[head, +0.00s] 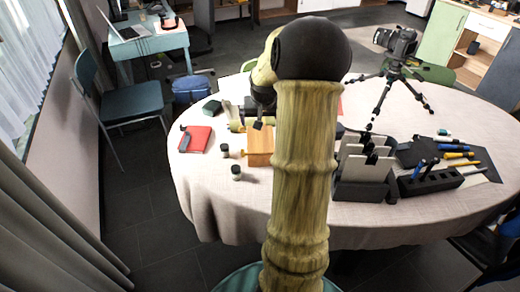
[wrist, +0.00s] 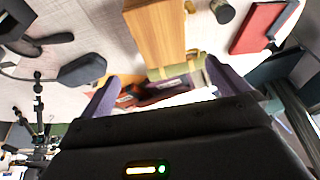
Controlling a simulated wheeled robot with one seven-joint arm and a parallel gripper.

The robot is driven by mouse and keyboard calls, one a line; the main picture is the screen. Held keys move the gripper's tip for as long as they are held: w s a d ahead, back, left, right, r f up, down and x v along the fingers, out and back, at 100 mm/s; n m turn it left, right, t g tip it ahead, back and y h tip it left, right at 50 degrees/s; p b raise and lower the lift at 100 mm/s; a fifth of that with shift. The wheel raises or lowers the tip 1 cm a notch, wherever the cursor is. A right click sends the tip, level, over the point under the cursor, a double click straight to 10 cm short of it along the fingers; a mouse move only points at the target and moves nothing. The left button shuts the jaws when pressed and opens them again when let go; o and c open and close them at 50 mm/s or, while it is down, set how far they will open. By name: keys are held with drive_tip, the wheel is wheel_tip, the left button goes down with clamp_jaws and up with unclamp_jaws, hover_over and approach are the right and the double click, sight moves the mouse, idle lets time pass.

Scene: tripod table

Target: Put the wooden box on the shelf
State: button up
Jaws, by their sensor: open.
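The wooden box (head: 260,148) is on the white-clothed round table (head: 218,205), partly hidden behind my arm in the head view. In the wrist view its long orange-brown side (wrist: 155,35) runs up to the top edge. My gripper (head: 258,124) is just behind the box in the head view. In the wrist view my gripper (wrist: 162,82) has its two purple fingers spread wide, with the near end of the box ahead of the gap. I cannot tell if they touch. A wooden shelf opening (head: 466,52) shows in a cabinet at the far right.
Two small dark jars (head: 236,172) and a red notebook (head: 195,139) lie left of the box. A dark organizer (head: 362,180), a tool block (head: 430,181) and a camera tripod (head: 385,92) stand to the right. A blue chair (head: 130,103) stands at the left.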

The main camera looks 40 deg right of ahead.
sight(260, 139)
drive_tip(key=b+x, duration=0.1)
drive_tip(key=x, duration=0.9)
drive_tip(key=shift+a+f, duration=0.15)
drive_tip(key=shift+f, duration=0.1)
drive_tip(key=shift+d+f, duration=0.2)
drive_tip(key=shift+f, duration=0.15)
drive_tip(key=x, duration=0.5)
drive_tip(key=shift+w+a+f, duration=0.1)
drive_tip(key=shift+a+f, duration=0.05)
drive_tip(key=shift+f, duration=0.05)
drive_tip(key=c, duration=1.4)
drive_tip(key=shift+o, duration=0.2)
drive_tip(key=shift+w+r, duration=0.1)
